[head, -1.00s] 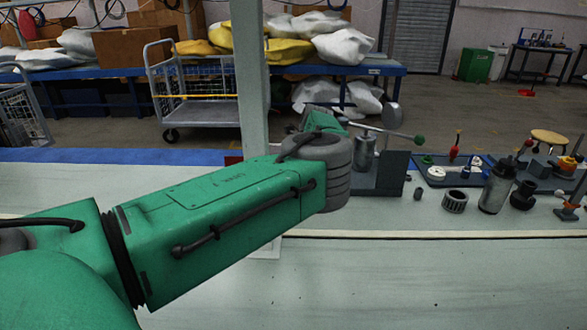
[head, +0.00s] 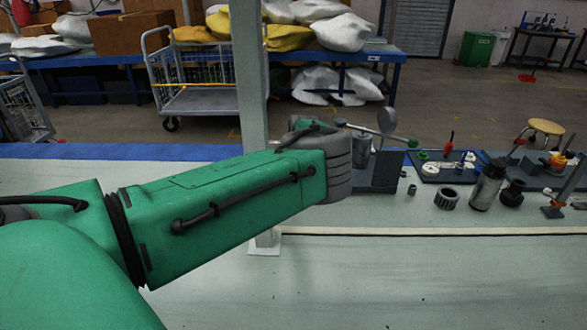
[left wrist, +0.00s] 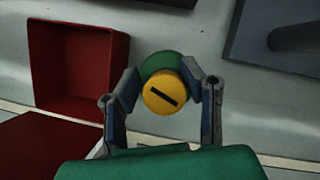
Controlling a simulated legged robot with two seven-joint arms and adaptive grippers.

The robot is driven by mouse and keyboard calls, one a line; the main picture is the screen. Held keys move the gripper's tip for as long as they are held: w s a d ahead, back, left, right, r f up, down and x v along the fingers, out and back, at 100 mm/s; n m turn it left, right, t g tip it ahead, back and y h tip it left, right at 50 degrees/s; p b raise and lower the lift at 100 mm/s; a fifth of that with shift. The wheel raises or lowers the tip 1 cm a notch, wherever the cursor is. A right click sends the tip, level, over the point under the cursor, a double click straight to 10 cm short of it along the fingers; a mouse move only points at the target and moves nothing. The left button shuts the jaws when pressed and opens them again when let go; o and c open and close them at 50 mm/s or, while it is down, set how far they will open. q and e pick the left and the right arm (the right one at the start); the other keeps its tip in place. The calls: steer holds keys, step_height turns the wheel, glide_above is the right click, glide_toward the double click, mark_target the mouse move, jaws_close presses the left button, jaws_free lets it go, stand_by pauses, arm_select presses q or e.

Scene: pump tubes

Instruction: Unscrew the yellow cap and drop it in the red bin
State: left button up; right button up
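A round yellow cap (left wrist: 163,97) with a dark slot shows in the left wrist view. A green round part (left wrist: 161,65) lies behind it, partly covered. My left gripper (left wrist: 162,84) has one finger on each side of the cap, with almost no gap, and looks shut on it. An open red bin (left wrist: 80,104) stands to the left of the gripper in the wrist view. In the head view my left arm hides the cap and the bin, and the left fingers hardly show. My right gripper is in no view.
A dark block with a metal cylinder (head: 360,151) stands beyond the left gripper. A toothed ring (head: 447,200), a grey bottle (head: 487,187) and a dark fitting (head: 512,194) stand to the right. A grey post (head: 247,90) rises behind my arm. The front of the table is clear.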

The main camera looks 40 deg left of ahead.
arm_select(q)
steer(key=shift+r+m+t+p, duration=0.3)
steer(key=shift+r+m+p, duration=0.1)
steer(key=shift+m+p, duration=0.5)
steer(key=shift+w+f+m+h+p, duration=0.1)
steer(key=shift+f+m+h+p, duration=0.15)
steer(key=shift+m+p, duration=0.3)
steer(key=m+t+p, duration=0.1)
steer(key=m+p, duration=0.1)
steer(key=shift+w+r+h+p, duration=0.1)
steer(key=shift+r+h+p, duration=0.1)
steer(key=shift+h+p, duration=0.15)
steer(key=shift+d+f+m+h+p, duration=0.1)
steer(key=shift+f+m+h+p, duration=0.2)
steer(key=shift+m, duration=0.55)
steer(key=shift+w+r+m+t+h+p, duration=0.2)
steer(key=shift+m+t+h+p, duration=0.1)
steer(key=shift+m+p, duration=0.5)
steer(key=shift+d+f+m+h, duration=0.15)
steer(key=shift+m+h, duration=0.15)
steer(key=shift+m, duration=0.6)
jaws_close()
